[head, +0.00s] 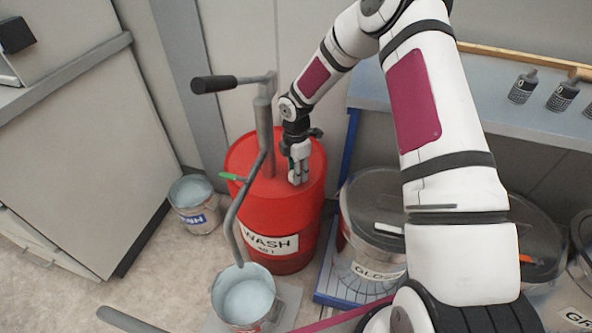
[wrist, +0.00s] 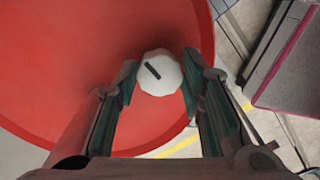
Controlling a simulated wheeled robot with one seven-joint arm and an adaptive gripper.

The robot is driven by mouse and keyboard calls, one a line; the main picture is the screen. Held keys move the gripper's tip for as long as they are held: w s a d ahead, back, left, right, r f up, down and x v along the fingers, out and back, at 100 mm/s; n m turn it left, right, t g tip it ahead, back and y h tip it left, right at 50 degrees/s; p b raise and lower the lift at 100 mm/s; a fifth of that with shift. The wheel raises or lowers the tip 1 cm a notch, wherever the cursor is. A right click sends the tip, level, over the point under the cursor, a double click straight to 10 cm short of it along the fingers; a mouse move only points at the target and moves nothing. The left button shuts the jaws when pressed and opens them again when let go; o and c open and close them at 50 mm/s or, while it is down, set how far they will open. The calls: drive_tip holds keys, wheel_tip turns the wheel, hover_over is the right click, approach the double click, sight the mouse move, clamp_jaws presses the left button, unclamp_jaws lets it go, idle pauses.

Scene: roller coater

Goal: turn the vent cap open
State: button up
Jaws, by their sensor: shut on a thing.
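The vent cap (wrist: 160,73) is a small white, many-sided knob with a dark slot mark, on the red lid of the wash drum (head: 262,229). The mark runs diagonally in the wrist view. My gripper (wrist: 158,88) has its two green-padded fingers on either side of the cap, shut on it. In the head view my gripper (head: 299,178) points down at the right part of the drum's top and hides the cap there.
A hand pump with a dark handle (head: 213,84) and a bent spout rises from the drum, left of my gripper. A bucket (head: 245,300) stands under the spout. Lidded pails (head: 375,215) stand at right below a shelf.

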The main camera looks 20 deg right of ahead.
drive_tip(key=shift+n, duration=0.7)
drive_tip(key=o, duration=1.1)
drive_tip(key=shift+o, duration=0.2)
wheel_tip(320, 180, up, 12)
